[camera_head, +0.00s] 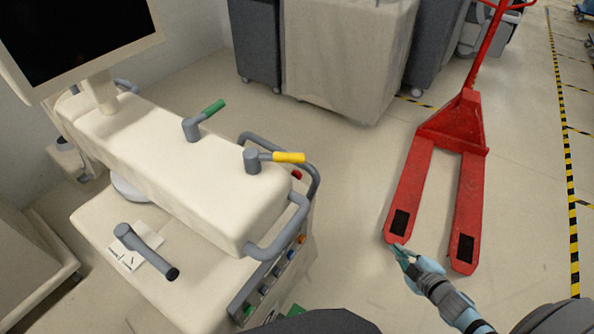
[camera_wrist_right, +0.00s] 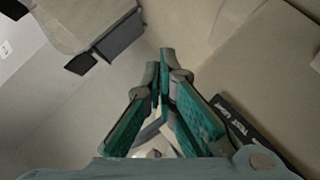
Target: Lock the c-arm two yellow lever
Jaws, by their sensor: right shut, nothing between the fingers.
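The c-arm cart (camera_head: 190,160) is a cream machine at the left in the head view. Its yellow lever (camera_head: 289,157) sticks out to the right from a grey post (camera_head: 252,160) on top of the body, near the right end. A green lever (camera_head: 213,109) on a similar post points up and right, farther back. My right gripper (camera_head: 403,252) is to the right of the cart and below the yellow lever in the picture, clear of both. In the right wrist view its teal fingers (camera_wrist_right: 165,70) are together and empty. My left gripper is out of view.
A red pallet jack (camera_head: 462,140) stands right, its forks close to my right gripper in the picture. A monitor (camera_head: 75,35) rises at the upper left. Grey handrails (camera_head: 285,228) edge the cart's right end. Covered carts (camera_head: 345,55) stand behind. Open floor lies between cart and jack.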

